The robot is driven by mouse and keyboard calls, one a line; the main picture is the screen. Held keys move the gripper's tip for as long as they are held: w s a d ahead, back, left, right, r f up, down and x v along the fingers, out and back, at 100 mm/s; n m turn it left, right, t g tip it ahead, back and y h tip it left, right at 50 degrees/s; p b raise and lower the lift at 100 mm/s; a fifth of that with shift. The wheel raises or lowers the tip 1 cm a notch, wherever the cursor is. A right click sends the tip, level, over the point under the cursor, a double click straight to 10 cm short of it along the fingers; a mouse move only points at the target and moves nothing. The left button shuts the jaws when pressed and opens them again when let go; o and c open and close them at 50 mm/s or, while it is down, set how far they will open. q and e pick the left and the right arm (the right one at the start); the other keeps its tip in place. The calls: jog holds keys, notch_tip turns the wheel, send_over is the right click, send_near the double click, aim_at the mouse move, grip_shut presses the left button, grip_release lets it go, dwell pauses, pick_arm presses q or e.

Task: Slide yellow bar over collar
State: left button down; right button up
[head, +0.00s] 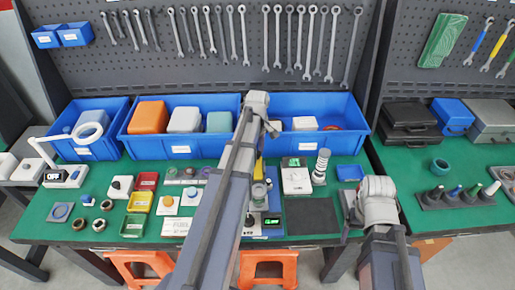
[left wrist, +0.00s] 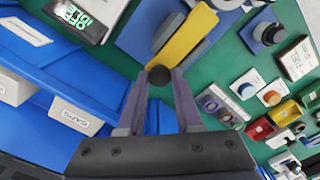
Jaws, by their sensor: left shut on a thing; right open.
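The yellow bar (left wrist: 184,42) runs diagonally in the left wrist view, with a dark round knob (left wrist: 160,75) at its near end. My left gripper (left wrist: 160,82) is shut on that knob, one finger on each side. In the head view a short piece of the yellow bar (head: 258,169) shows beside my left arm, which hides the gripper's fingers. I cannot make out the collar clearly. My right gripper (head: 350,205) is open and empty by the table's right edge.
Blue bins (head: 180,152) line the back of the green table (head: 330,172). A white device (head: 296,180) and a ringed post (head: 321,167) stand right of the fixture. Small trays and buttons crowd its left. A dark mat (head: 312,216) is bare.

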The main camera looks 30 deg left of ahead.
aim_at(258, 171)
pick_arm(q)
jog(key=s+d, duration=0.1)
jog(key=s, duration=0.1)
jog(key=s+d, duration=0.2)
jog(key=s, duration=0.1)
jog(key=shift+s+d, duration=0.25)
jog(key=shift+s, duration=0.1)
jog(key=c, duration=0.6)
grip_release()
jog(key=shift+w, duration=0.1)
notch_tip(258, 171, up, 8)
jog(key=p, duration=0.7)
jog(key=shift+f+p, duration=0.15)
jog(key=shift+p, duration=0.2)
